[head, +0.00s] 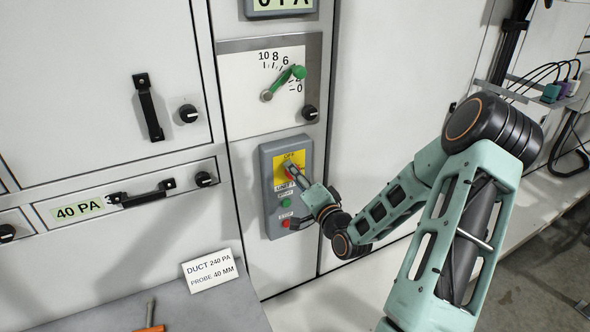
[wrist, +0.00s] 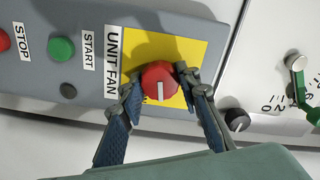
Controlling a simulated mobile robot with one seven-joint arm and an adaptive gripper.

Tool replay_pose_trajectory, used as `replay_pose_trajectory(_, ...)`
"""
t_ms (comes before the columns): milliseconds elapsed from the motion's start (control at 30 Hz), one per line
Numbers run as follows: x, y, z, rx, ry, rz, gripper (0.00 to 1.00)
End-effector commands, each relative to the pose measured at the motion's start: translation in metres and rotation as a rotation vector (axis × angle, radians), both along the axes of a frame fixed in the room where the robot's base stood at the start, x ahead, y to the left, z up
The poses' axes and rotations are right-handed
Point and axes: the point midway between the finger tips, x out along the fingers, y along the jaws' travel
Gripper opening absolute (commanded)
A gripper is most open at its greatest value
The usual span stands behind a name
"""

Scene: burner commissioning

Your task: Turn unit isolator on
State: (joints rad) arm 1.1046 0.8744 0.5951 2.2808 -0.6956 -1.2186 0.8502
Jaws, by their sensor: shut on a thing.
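The unit isolator is a red rotary knob (wrist: 158,76) on a yellow plate (wrist: 190,50). The plate is on a grey panel box labelled UNIT FAN (head: 268,167). My gripper (wrist: 161,79) has one finger on each side of the knob and is shut on it. In the wrist view the knob's white mark points down the picture, toward the panel's right side.
A green START button (head: 286,203) and a red STOP button (head: 286,223) sit below the isolator. Above are a scale with a green lever (head: 285,82) and a black knob (head: 309,112). A sign (head: 209,270) stands on a grey surface at lower left.

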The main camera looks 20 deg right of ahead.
Motion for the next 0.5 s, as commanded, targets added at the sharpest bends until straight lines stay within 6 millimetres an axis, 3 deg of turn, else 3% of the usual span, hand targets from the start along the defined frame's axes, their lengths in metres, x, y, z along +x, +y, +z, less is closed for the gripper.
replay_pose_trajectory(500,-0.0004,0.0002,-0.0007,0.215,0.01,0.0,0.06)
